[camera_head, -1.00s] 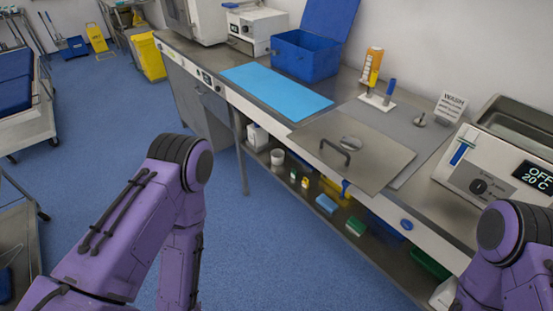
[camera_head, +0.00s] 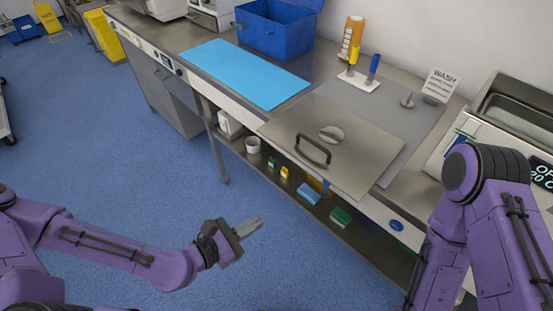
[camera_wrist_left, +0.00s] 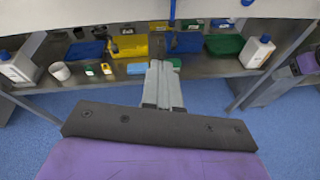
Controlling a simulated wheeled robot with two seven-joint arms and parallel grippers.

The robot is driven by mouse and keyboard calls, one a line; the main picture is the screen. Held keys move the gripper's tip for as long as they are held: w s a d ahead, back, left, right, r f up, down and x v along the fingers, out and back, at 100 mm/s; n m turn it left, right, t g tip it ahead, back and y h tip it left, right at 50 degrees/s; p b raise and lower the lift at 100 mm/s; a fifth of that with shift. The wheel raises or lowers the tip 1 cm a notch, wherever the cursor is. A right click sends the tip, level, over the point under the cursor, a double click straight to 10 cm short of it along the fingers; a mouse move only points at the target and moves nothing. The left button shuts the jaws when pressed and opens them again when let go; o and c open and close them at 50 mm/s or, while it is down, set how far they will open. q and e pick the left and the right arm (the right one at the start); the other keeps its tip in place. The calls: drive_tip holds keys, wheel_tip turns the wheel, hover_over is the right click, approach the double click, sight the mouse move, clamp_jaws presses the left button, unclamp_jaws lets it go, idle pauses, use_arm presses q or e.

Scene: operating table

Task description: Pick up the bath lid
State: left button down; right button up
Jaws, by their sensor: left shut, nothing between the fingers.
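The bath lid (camera_head: 354,163) is a flat grey metal plate with a dark bar handle (camera_head: 313,150) and a round knob. It lies on the bench top, its front corner reaching over the front edge. My left gripper (camera_head: 250,227) is in front of the bench and below its top, apart from the lid. Its fingers are shut and empty. In the left wrist view the shut fingers (camera_wrist_left: 163,82) point at the lower shelf, and the lid cannot be made out. My right arm is at the lower right of the head view, but its gripper is not visible.
A blue mat (camera_head: 245,73), a blue box (camera_head: 275,30), a pen stand (camera_head: 359,83) and a WASH sign (camera_head: 440,84) are on the bench. The metal bath (camera_head: 518,103) stands at right. The lower shelf (camera_wrist_left: 215,67) holds bottles and trays. Blue floor before the bench is clear.

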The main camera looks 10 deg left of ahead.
use_arm(q)
drive_tip(key=w+a+r+n+t, duration=0.3)
drive_tip(key=w+a+r+t, duration=0.1)
drive_tip(key=w+r, duration=0.15)
drive_tip(key=r+b+x, duration=0.1)
drive_tip(key=b+x, duration=0.3)
drive_tip(key=x, duration=0.9)
drive_tip(key=shift+d+h+b, duration=0.3)
drive_tip(key=shift+d+b, duration=0.05)
